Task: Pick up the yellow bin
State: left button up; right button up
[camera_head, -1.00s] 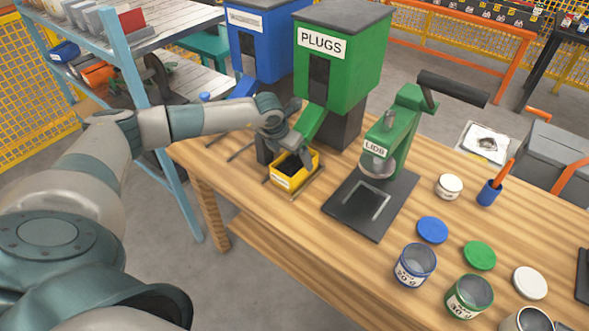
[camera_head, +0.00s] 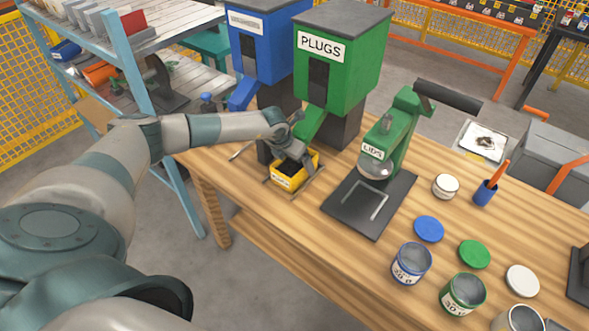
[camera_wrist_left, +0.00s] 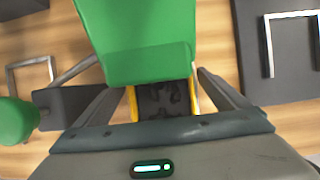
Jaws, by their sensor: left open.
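The yellow bin (camera_head: 287,182) stands on the wooden table under the chute of the green PLUGS dispenser (camera_head: 340,62). It has a white label on its front and dark contents. My left gripper (camera_head: 294,158) is open and sits right over the bin. In the left wrist view the bin's yellow side walls (camera_wrist_left: 134,104) show between the two spread fingers, and the green chute (camera_wrist_left: 140,45) hides the bin's far part. I cannot tell whether the fingers touch the walls. My right gripper is not in view.
A blue dispenser (camera_head: 262,40) stands left of the green one. The green LIDS press (camera_head: 392,135) on its dark base is right of the bin. Several cans and lids lie on the right of the table (camera_head: 345,255). A shelf (camera_head: 165,32) stands at the left.

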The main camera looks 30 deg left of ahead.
pick_arm(q)
jog(key=c, duration=1.5)
jog(key=shift+w+r, duration=0.1)
jog(key=shift+r+b, duration=0.8)
jog(key=shift+b+v, duration=0.6)
jog(key=shift+v, duration=0.3)
jog(key=s+a+b, duration=0.1)
jog(key=s+b, duration=0.5)
jog(key=s, duration=1.1)
jog(key=shift+s+a, duration=0.15)
jog(key=shift+s, duration=0.05)
